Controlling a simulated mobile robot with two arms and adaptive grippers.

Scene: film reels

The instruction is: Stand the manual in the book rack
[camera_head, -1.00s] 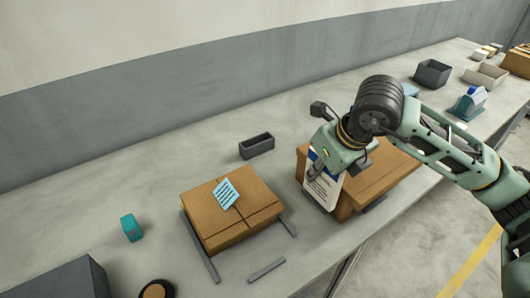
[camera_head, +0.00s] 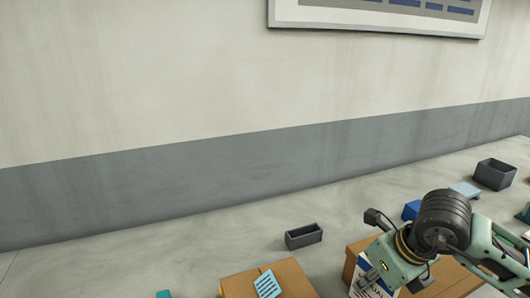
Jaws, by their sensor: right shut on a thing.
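The manual (camera_head: 363,284), a white booklet with a blue top and dark print, is in my right gripper (camera_head: 375,279), low in the head view. The gripper is shut on it and holds it upright in front of a cardboard box. The lower part of the manual is cut off by the picture's bottom edge. I cannot make out the book rack in this view. My left gripper is not in view.
A small dark grey bin (camera_head: 304,242) stands on the bench left of my right gripper. A cardboard box (camera_head: 292,279) with a light blue note (camera_head: 267,284) is at the bottom. Beyond my arm are a blue object (camera_head: 410,209) and a larger grey bin (camera_head: 495,180).

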